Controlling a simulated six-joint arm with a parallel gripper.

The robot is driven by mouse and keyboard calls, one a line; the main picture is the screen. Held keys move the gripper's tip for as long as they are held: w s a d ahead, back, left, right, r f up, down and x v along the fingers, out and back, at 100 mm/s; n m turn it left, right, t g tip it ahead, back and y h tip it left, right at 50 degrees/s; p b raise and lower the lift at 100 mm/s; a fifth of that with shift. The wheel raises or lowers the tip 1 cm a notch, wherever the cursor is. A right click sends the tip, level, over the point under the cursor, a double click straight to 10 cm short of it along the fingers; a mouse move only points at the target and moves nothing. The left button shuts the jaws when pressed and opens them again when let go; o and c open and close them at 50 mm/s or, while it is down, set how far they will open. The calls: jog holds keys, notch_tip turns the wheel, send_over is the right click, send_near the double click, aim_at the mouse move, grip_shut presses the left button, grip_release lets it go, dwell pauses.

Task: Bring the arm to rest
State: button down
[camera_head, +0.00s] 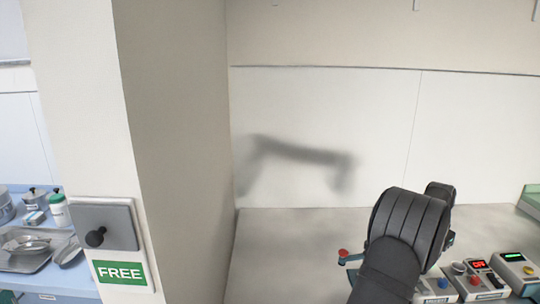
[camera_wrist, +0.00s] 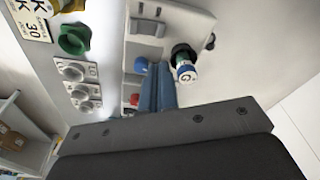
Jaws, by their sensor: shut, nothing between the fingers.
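My arm (camera_head: 400,240), dark and bent, stands at the lower right in the head view and hides part of the control boxes behind it. My gripper (camera_wrist: 158,85) shows in the wrist view as two blue-grey fingers closed together, with nothing between them. The fingertips point toward a pale control box (camera_wrist: 160,30) with switches. I cannot tell how far they are from it. The gripper itself is not clearly visible in the head view.
Control boxes (camera_head: 485,283) with buttons and lit displays stand right of my arm. A red knob (camera_head: 343,253) is left of it. A wall pillar (camera_head: 175,130) stands left.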

jog(key=w+m, duration=0.1)
jog(key=w+d+r+m+y, duration=0.1)
jog(key=m, duration=0.1)
jog(key=shift+d+g, duration=0.1)
jog(key=shift+g, duration=0.3)
jog(key=shift+w, duration=0.1)
